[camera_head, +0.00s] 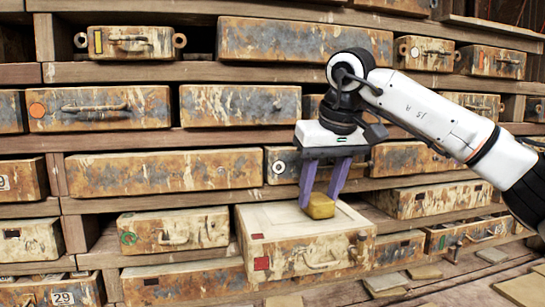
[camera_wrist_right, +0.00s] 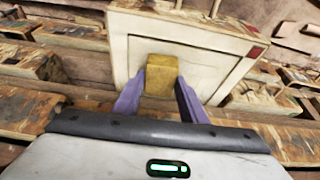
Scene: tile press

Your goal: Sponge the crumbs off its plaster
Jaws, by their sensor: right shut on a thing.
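A yellow-brown sponge (camera_head: 321,206) is held between the purple fingers of my right gripper (camera_head: 319,200), which is shut on it. The sponge also shows in the right wrist view (camera_wrist_right: 161,74). It is over the pale plaster top (camera_head: 275,222) of a worn, box-like mould that sticks out from the shelf; I cannot tell whether it touches the plaster. The plaster shows in the right wrist view (camera_wrist_right: 205,60) as a pale panel inside a rim. No crumbs can be made out clearly. My left gripper is not in view.
Wooden shelves hold several rusty, stained boxes, such as a long one (camera_head: 163,172) at left and one with a green mark (camera_head: 173,231) beside the mould. A shelf board (camera_head: 250,137) runs above the mould, behind my right arm. Loose tiles (camera_head: 386,283) lie at lower right.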

